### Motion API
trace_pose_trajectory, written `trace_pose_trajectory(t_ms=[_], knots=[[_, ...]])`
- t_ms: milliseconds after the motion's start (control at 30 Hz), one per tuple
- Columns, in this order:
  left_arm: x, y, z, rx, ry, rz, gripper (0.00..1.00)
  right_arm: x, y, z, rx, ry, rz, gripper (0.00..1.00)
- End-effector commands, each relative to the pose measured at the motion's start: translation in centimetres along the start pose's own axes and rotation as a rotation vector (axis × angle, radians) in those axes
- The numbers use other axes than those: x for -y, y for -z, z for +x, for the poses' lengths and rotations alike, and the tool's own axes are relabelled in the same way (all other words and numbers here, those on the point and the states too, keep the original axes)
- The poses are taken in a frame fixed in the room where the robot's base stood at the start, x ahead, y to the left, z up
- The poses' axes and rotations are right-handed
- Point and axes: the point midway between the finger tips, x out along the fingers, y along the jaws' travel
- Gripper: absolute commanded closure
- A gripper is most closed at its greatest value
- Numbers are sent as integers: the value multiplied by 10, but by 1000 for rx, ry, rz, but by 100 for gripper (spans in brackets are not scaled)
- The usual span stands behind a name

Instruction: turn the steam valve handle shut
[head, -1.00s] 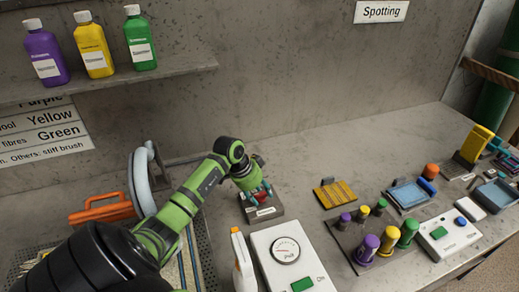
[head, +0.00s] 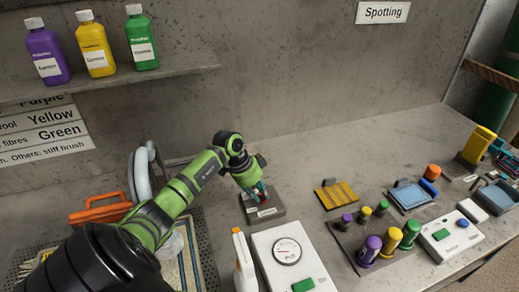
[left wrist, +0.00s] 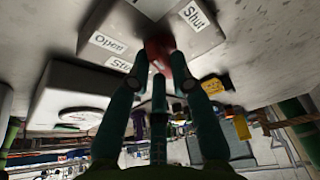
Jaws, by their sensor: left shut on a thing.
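The steam valve is a grey block (head: 264,213) with a white label, on the bench in the middle of the head view. In the left wrist view its block (left wrist: 185,55) carries labels reading "Shut" (left wrist: 193,15) and "Open" (left wrist: 107,42). The red valve handle (left wrist: 158,48) shows between my fingers. My left gripper (head: 262,194) reaches down over the block; its fingertips (left wrist: 157,72) are shut on the handle. The fingers hide part of the handle, so its exact angle between the labels is unclear. My right gripper is out of view.
A white gauge box (head: 287,262) and a spray bottle (head: 243,262) stand in front of the valve. A shelf (head: 120,78) with bottles hangs at the upper left.

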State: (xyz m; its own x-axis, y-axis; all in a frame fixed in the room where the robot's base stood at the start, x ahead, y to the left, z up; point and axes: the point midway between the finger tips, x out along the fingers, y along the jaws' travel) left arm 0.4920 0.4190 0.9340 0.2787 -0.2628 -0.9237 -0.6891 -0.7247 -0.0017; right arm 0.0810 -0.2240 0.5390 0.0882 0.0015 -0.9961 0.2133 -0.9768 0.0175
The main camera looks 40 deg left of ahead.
Motion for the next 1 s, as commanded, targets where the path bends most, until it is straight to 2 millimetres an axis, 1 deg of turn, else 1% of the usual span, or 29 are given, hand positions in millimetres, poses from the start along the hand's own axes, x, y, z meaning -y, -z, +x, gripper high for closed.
trace_pose_trajectory(t_ms=[367,1000], knots=[[3,-1,3,-4,-137,332,100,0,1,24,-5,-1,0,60],[5,0,5,-5,-370,887,100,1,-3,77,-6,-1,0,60]])
